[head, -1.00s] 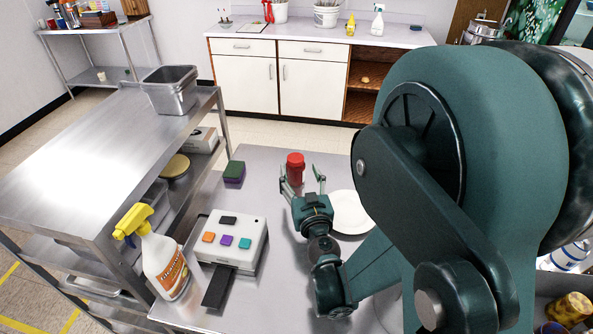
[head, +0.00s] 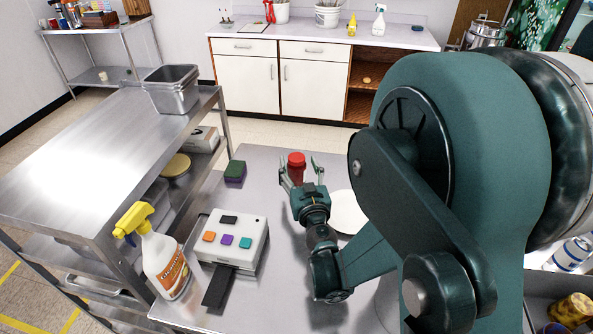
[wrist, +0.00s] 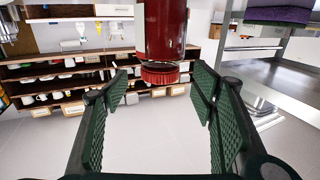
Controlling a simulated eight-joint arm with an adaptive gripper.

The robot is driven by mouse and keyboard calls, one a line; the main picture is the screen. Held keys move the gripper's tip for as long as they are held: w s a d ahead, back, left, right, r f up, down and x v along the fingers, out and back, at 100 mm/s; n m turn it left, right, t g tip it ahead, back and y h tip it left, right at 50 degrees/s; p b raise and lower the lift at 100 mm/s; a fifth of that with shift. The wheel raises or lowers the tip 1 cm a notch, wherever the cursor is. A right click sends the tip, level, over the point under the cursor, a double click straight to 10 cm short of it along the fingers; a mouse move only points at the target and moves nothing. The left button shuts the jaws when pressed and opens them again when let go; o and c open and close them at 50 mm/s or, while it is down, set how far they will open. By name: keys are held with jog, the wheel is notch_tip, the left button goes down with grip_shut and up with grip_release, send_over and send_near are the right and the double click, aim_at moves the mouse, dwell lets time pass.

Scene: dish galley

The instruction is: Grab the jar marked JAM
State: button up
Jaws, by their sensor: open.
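A red jar (head: 296,160) with a red lid stands upright on the grey table. No marking is readable on it. My gripper (head: 300,172) is open, with one finger to each side of the jar and its body on the near side. In the wrist view, which looks upside down, the jar (wrist: 165,30) and its ribbed lid (wrist: 160,77) show between the open fingers (wrist: 161,92). Clear gaps remain on both sides, and I see no contact. How deep the jar sits between the fingers is hard to tell.
A green and purple sponge (head: 235,172) lies left of the jar. A white plate (head: 347,213) lies to the right, partly behind my arm. A white box with coloured buttons (head: 234,240) and a spray bottle (head: 164,262) stand at the near left, beside a steel cart (head: 75,165).

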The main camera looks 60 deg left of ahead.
aim_at(297, 157)
jog(key=shift+b+x, duration=0.3)
jog(key=shift+x, duration=1.8)
jog(key=c, duration=1.6)
jog(key=shift+r, duration=0.1)
jog(key=shift+c, duration=0.2)
jog(key=shift+r, duration=0.15)
grip_shut()
jog(key=shift+r+p, duration=1.05)
jog(key=shift+r, duration=3.75)
